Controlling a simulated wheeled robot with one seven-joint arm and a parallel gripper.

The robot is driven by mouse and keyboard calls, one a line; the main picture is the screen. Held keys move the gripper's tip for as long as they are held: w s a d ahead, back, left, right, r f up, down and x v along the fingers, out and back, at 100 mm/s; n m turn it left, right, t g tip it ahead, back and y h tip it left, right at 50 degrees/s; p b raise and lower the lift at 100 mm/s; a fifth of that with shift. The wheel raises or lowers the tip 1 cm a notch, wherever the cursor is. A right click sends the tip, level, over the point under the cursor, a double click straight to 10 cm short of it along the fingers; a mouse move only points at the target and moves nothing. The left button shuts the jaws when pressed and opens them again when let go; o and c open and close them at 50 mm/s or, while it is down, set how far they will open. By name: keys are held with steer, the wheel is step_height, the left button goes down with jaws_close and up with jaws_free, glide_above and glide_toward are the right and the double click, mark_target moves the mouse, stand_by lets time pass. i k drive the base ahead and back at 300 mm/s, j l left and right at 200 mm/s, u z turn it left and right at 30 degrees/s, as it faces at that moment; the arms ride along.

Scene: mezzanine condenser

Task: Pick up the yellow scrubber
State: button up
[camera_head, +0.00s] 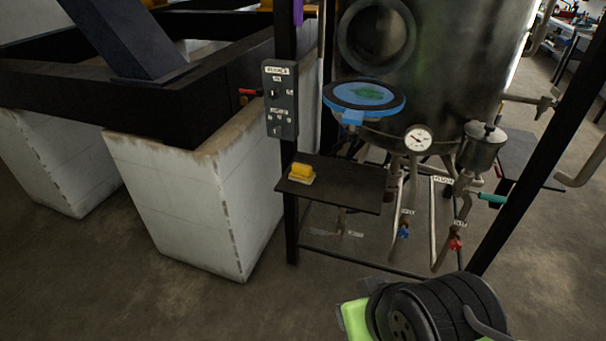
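The yellow scrubber (301,173) is a small yellow block with a paler underside. It lies near the left end of a dark flat shelf (346,191), which is fixed to a black upright post in front of a large metal tank. Nothing covers the scrubber from this view. My gripper is not in view, so its state and its distance from the scrubber do not show.
A grey control box (279,99) hangs on the post above the scrubber. A round blue-topped hatch (364,97) juts out above the shelf. A gauge (418,138), pipes and valves stand right of it. White concrete blocks (180,205) stand left.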

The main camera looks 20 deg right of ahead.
mark_target(300, 172)
steer(key=i+l+u, duration=0.15)
steer(key=i+u, duration=0.2)
steer(key=i, duration=0.3)
steer(key=i+l+u, duration=0.35)
steer(key=i, duration=0.25)
steer(key=i+l+u, duration=0.4)
steer(key=i+l, duration=0.1)
steer(key=i, duration=0.1)
